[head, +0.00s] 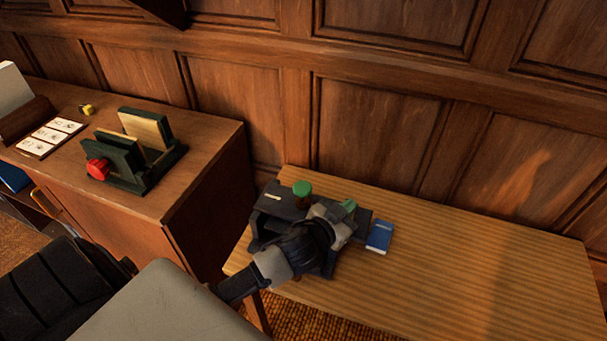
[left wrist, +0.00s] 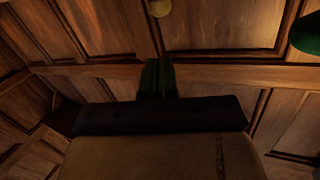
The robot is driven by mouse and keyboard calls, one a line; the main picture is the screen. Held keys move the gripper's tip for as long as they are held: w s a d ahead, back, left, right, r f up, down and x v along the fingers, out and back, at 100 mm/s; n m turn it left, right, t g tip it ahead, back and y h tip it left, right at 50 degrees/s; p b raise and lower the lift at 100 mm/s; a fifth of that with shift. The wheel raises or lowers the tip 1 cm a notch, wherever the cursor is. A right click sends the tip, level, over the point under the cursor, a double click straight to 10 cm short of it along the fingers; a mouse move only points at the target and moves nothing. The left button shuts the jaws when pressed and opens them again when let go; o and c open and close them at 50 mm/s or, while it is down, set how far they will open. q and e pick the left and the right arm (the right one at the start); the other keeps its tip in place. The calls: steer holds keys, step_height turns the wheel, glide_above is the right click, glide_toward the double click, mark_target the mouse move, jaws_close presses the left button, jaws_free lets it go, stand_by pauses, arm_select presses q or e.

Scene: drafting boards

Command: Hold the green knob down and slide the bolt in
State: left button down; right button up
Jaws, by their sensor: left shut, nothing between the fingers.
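A green knob (head: 302,188) stands upright on a dark box-like device (head: 283,206) on the light wooden table. Part of a green rounded thing, likely this knob, shows in the left wrist view (left wrist: 307,34). My left gripper (head: 348,205) is over the right part of the device, to the right of the knob and apart from it. Its fingers (left wrist: 157,80) are shut and empty. A small yellowish round end (left wrist: 160,8) shows past the fingertips; I cannot tell whether it belongs to the bolt. My arm hides much of the device, and I cannot make out the bolt. My right gripper is out of view.
A blue booklet (head: 379,236) lies just right of the device. The table's right side (head: 480,265) is clear. A wooden cabinet (head: 205,170) at left bears a dark green stand with a red knob (head: 97,169), white cards (head: 57,131) and a small yellow item (head: 87,109). A panelled wall stands behind.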

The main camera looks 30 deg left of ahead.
arm_select(q)
steer(key=w+d+r+m+g+h, duration=0.25)
steer(key=r+m+g+h, duration=0.25)
steer(key=r+m+h, duration=0.25)
steer(key=w+d+r+m+g+h, duration=0.1)
steer(key=d+r+m+g+h, duration=0.25)
steer(key=r+m+h, duration=0.35)
steer(key=s+a+n+g+y, duration=0.1)
steer(key=a+n+g+y, duration=0.1)
steer(key=a+g+y, duration=0.5)
steer(key=a+y, duration=0.6)
steer(key=a, duration=1)
steer(key=shift+s+r, duration=0.25)
steer(key=shift+r, duration=0.15)
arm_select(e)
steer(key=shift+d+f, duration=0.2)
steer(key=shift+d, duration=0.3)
arm_select(q)
steer(key=shift+n, duration=0.25)
